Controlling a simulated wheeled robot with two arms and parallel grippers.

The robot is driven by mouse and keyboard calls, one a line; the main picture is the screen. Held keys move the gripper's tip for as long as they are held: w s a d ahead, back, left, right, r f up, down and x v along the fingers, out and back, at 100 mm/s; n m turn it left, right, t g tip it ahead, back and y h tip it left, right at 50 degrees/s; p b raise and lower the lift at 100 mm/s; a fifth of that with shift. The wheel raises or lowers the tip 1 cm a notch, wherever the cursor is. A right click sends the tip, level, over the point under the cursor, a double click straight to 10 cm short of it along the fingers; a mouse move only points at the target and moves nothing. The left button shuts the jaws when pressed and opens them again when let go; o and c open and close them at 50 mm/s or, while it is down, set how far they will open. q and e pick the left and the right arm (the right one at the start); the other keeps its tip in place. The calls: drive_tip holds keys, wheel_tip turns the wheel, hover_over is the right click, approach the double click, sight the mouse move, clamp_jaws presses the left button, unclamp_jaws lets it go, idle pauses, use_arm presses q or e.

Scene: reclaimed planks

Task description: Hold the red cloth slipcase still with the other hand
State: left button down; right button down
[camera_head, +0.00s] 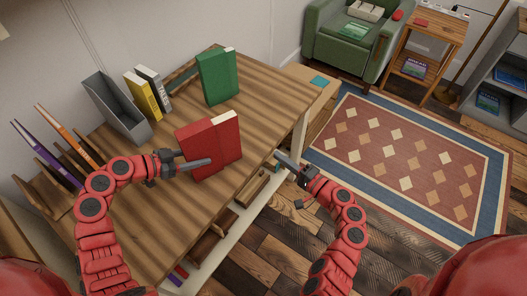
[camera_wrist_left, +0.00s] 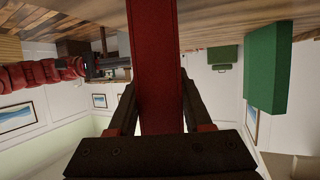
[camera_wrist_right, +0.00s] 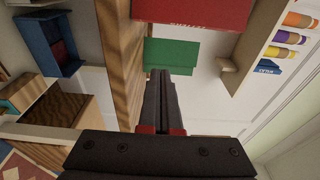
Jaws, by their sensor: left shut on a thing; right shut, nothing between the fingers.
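The red cloth slipcase (camera_head: 195,142) stands upright on the plank table. A red volume with a white top edge (camera_head: 229,132) shows at its right side. My left gripper (camera_head: 200,163) is shut on the slipcase from the left; in the left wrist view the red slipcase (camera_wrist_left: 152,65) lies between its fingers. My right gripper (camera_head: 283,158) is shut and empty, off the table's front edge, right of the slipcase and apart from it. In the right wrist view its fingers (camera_wrist_right: 161,85) are together, with a red cover with pale lettering (camera_wrist_right: 190,12) above them.
A green book or case (camera_head: 216,78) stands at the back of the table (camera_head: 270,90). A grey file holder (camera_head: 112,106), a yellow book (camera_head: 143,93) and a rack with purple and orange volumes (camera_head: 66,135) stand left. Shelves lie below the front edge; a patterned rug (camera_head: 400,160) is right.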

sight(235, 152)
drive_tip(key=x, duration=0.9)
drive_tip(key=shift+w+a, duration=0.1)
drive_tip(key=a, duration=0.1)
drive_tip(key=s+a, duration=0.1)
drive_tip(key=shift+s+a+f, duration=0.1)
drive_tip(key=shift+s+a, duration=0.15)
drive_tip(key=shift+a, duration=0.1)
drive_tip(key=shift+s+a, duration=0.25)
drive_tip(key=shift+a, duration=0.1)
drive_tip(key=s+a, duration=0.1)
drive_tip(key=a, duration=0.1)
drive_tip(key=s+a, duration=0.1)
drive_tip(key=shift+a, duration=0.35)
